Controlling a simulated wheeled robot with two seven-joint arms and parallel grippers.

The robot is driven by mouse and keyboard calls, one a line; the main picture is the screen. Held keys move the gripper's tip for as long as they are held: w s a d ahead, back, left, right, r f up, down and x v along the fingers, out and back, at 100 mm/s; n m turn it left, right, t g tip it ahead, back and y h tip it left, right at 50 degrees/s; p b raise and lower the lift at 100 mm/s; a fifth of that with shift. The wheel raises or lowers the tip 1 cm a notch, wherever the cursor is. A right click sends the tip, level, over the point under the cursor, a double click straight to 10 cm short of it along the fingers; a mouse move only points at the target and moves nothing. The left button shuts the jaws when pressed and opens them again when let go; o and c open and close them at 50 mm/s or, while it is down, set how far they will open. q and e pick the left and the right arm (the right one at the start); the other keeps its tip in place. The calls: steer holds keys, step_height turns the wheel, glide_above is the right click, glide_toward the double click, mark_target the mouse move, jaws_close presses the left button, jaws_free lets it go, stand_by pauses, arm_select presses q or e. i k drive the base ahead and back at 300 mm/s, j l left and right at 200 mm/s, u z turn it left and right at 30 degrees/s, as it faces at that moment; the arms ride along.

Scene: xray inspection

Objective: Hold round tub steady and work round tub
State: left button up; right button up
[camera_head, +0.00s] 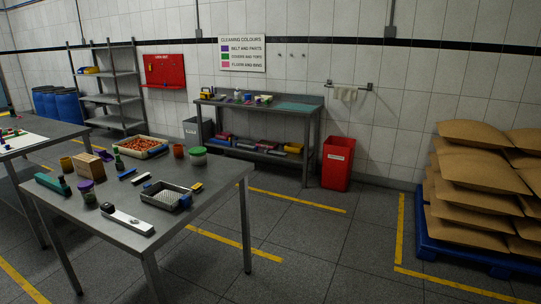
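A small round tub (197,157) with a green lid stands upright on the steel table, near its back right side. The lid appears to be on. A second round container (86,192) with a purple lid stands near the table's left side. Neither of my grippers shows in the head view, and nothing touches the green-lidded tub.
The steel table (190,226) also holds a grey tray (166,196), a tray of orange pieces (140,147), a brown block (88,166) and a long white-and-black tool (127,220). A red bin (337,163) and stacked sacks (480,180) stand beyond open floor.

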mark_target(201, 160)
steer(key=i, duration=1.85)
steer(key=i+u, duration=0.45)
steer(key=i+l+u, duration=0.3)
steer(key=u, duration=0.15)
steer(key=i+l+u, duration=0.75)
steer(key=u, duration=0.2)
steer(key=i+l+u, duration=0.2)
steer(key=l+u, duration=0.25)
steer(key=l, duration=0.25)
